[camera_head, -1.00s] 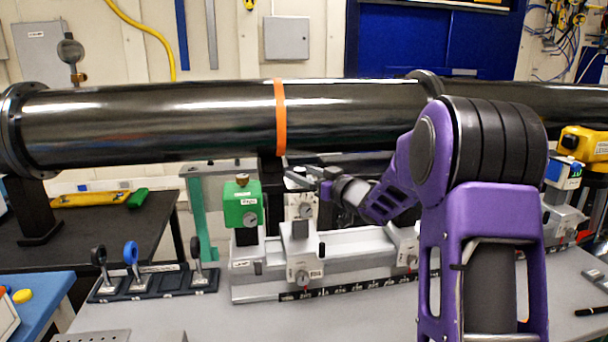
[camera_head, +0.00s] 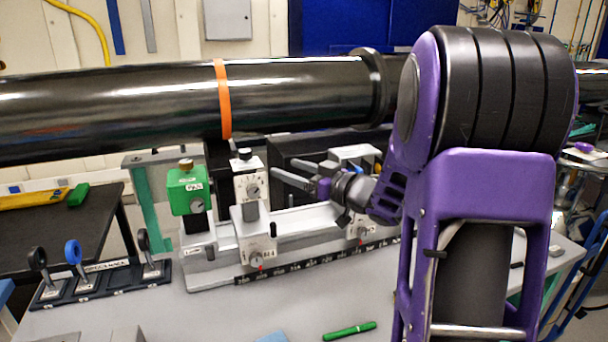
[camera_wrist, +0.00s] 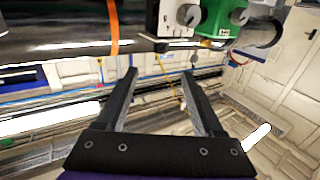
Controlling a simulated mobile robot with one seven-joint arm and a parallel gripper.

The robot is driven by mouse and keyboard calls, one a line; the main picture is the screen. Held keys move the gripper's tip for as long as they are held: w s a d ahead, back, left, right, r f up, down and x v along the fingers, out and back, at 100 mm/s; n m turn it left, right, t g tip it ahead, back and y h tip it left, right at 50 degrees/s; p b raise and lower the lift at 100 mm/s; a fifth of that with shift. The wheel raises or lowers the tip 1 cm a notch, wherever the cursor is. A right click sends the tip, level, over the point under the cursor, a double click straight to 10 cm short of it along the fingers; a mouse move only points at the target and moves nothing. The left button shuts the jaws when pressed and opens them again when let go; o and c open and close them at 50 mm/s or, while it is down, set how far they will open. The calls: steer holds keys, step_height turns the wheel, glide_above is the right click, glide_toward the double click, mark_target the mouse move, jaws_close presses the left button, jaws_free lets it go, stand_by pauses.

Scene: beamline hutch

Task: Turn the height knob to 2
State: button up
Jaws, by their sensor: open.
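A white block with a round dial knob (camera_head: 253,190) stands on a post above a carriage on the grey rail. Small marks ring the knob, but its setting is too small to read. I cannot tell from lettering which is the height knob. My gripper (camera_head: 288,177) is open and empty, to the right of the white block and apart from it. In the wrist view, my open fingers (camera_wrist: 158,72) have nothing between them; the white block's knob (camera_wrist: 187,15) is beyond them at the top.
A green block (camera_head: 187,190) with its own knob stands just left of the white block. A long black pipe (camera_head: 300,95) runs above the rail. A rack of ring-topped holders (camera_head: 105,285) is at left. A green pen (camera_head: 349,331) lies on the open bench front.

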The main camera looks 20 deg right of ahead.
steer(key=v, duration=0.3)
steer(key=shift+s+d, duration=0.15)
steer(key=shift+s, duration=0.1)
